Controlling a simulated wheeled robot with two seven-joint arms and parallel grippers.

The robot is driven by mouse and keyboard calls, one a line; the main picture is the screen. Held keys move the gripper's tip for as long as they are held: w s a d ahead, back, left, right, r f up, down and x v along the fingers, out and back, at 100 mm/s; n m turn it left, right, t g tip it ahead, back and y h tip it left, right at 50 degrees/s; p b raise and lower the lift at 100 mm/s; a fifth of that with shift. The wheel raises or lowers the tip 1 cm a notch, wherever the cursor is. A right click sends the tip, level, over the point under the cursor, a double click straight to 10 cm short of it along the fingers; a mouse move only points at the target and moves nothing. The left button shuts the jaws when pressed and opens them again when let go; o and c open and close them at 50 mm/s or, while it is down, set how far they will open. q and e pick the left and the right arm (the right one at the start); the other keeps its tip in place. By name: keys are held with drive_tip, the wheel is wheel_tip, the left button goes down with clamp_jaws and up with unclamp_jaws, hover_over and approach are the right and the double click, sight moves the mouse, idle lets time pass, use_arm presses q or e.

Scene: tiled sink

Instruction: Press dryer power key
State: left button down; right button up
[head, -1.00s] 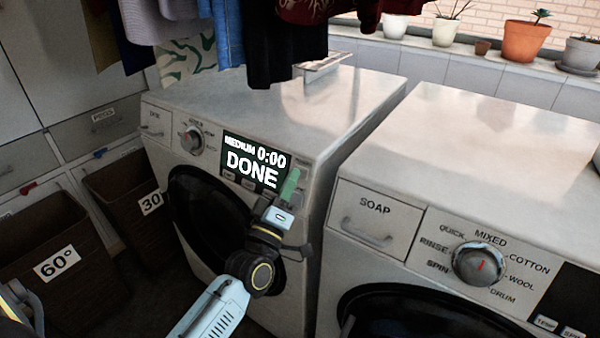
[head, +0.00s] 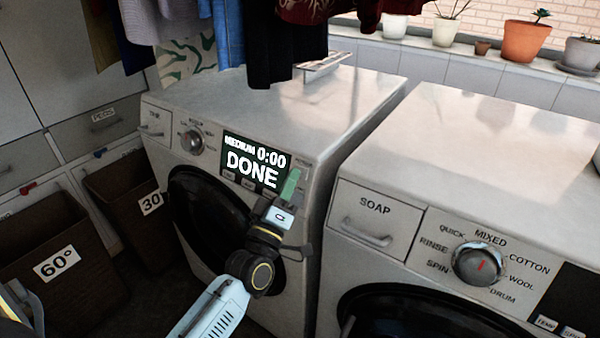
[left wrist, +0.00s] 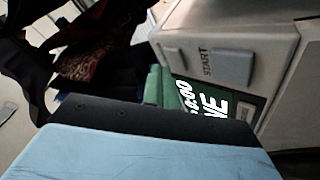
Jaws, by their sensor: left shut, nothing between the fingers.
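The dryer (head: 335,110) is the white machine on the left. Its dark display (head: 252,163) reads "MEDIUM 0:00 DONE". My left gripper (head: 290,184), with green fingertips, is shut and empty in front of the panel at the display's right end. It partly covers the keys there. In the left wrist view, a large grey key (left wrist: 232,67) sits beside the word "START", and a smaller key (left wrist: 172,55) lies to its left. The green fingertips (left wrist: 153,84) appear below and left of these keys. I cannot tell whether they touch the panel. The power key's label is not readable.
A second white machine (head: 480,130) with a "SOAP" drawer stands to the right. Clothes (head: 270,45) hang above the dryer's back. Baskets marked 60° (head: 70,225) and 30 (head: 125,190) stand at left. Potted plants line the back ledge.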

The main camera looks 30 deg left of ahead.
use_arm(q)
drive_tip(key=shift+w, duration=0.1)
drive_tip(key=shift+w+f, duration=0.15)
drive_tip(key=shift+w, duration=0.2)
idle(0.3)
drive_tip(key=shift+s+p, duration=0.35)
drive_tip(key=shift+s, duration=0.15)
